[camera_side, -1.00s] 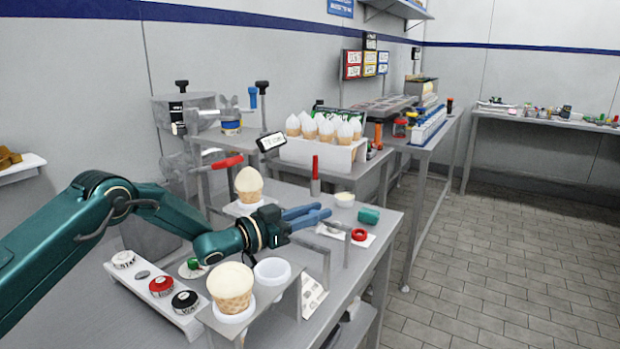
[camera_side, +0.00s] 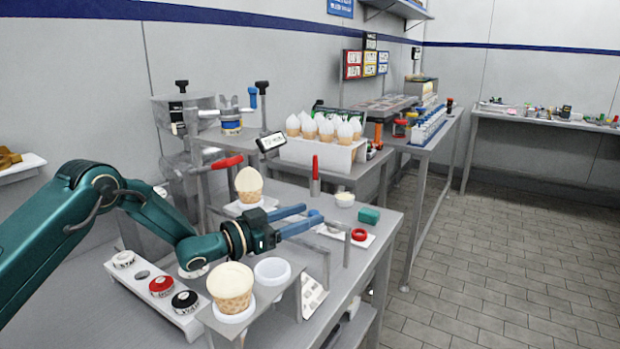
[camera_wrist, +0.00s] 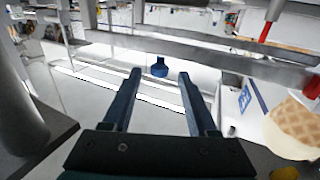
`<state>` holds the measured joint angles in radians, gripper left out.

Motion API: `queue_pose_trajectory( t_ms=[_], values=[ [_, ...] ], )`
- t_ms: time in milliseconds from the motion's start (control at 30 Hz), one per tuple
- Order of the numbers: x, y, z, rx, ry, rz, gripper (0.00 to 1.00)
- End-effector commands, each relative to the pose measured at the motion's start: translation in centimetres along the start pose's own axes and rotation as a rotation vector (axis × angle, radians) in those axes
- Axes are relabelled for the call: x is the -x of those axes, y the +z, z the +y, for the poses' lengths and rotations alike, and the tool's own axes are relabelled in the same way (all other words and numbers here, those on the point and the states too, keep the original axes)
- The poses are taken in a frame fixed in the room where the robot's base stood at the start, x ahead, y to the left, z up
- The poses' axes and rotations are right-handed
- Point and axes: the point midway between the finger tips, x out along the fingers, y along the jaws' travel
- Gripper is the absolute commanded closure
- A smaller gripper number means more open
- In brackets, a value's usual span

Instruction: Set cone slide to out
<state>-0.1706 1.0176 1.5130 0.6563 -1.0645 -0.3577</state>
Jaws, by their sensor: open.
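My gripper (camera_side: 308,214) is open and empty, reaching right above the bench between the two cones in the side view. In the wrist view its blue fingers (camera_wrist: 160,76) point ahead, with a blue knob (camera_wrist: 160,67) beyond and between their tips, apart from them. The knob is under a metal bar; I cannot tell whether it belongs to the cone slide. No part is clearly marked as the slide. Another filled cone (camera_side: 249,184) stands behind the gripper.
A button panel (camera_side: 160,292) lies at front left. A metal frame (camera_side: 327,262) stands right of the gripper. A white rack of cones (camera_side: 320,152) stands behind.

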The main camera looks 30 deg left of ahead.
Motion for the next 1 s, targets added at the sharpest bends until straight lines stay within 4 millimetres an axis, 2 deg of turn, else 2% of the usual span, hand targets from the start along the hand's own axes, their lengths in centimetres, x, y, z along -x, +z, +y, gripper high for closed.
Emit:
queue_pose_trajectory(
  t_ms=[100, 300, 700, 767, 867, 1000],
  values=[
    [1.2, 0.0, -0.1, -0.001, -0.001, -0.001, 0.41],
    [2.2, 0.0, 0.0, -0.001, 0.000, 0.000, 0.41],
    [2.0, -0.5, 0.0, -0.019, -0.003, 0.005, 0.42],
    [1.4, -1.4, 0.0, -0.060, -0.011, 0.010, 0.42],
    [-0.5, -4.6, 0.3, -0.193, -0.043, 0.025, 0.42],
    [-3.3, -11.9, 1.6, -0.422, -0.117, 0.052, 0.42]
  ],
)
